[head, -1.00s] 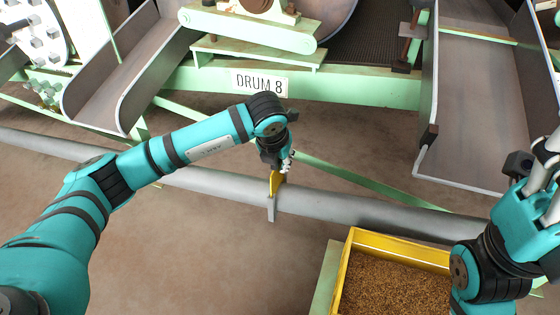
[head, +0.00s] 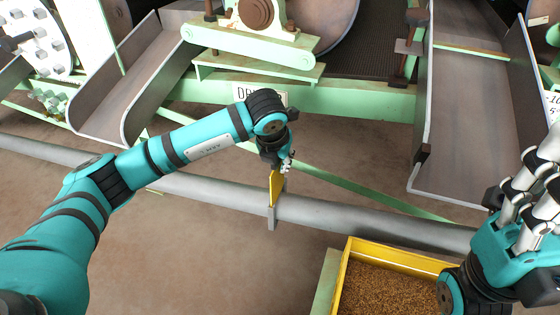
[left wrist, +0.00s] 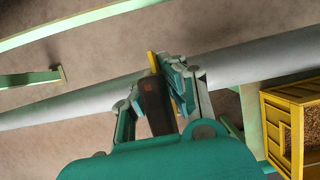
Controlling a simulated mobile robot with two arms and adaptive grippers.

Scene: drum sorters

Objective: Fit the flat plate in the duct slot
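A thin yellow plate (head: 276,188) hangs upright from my left gripper (head: 283,166), which is shut on its upper part. The plate is just above a grey upright slot piece (head: 271,219) on the long grey duct (head: 340,213). Its lower end overlaps the slot piece in the picture; I cannot tell whether it is inside. In the left wrist view, the left gripper (left wrist: 172,88) reaches over the duct (left wrist: 85,105), and a yellow edge of the plate (left wrist: 153,62) shows between the fingers; the slot is hidden. My right gripper (head: 525,185) is at the right edge, its fingertips unclear.
A yellow crate (head: 400,255) of brown grain stands front right, also seen in the left wrist view (left wrist: 276,135). Behind the duct are a green frame (head: 350,103), a grey chute (head: 130,95) at left and another (head: 470,120) at right. Floor left of the crate is clear.

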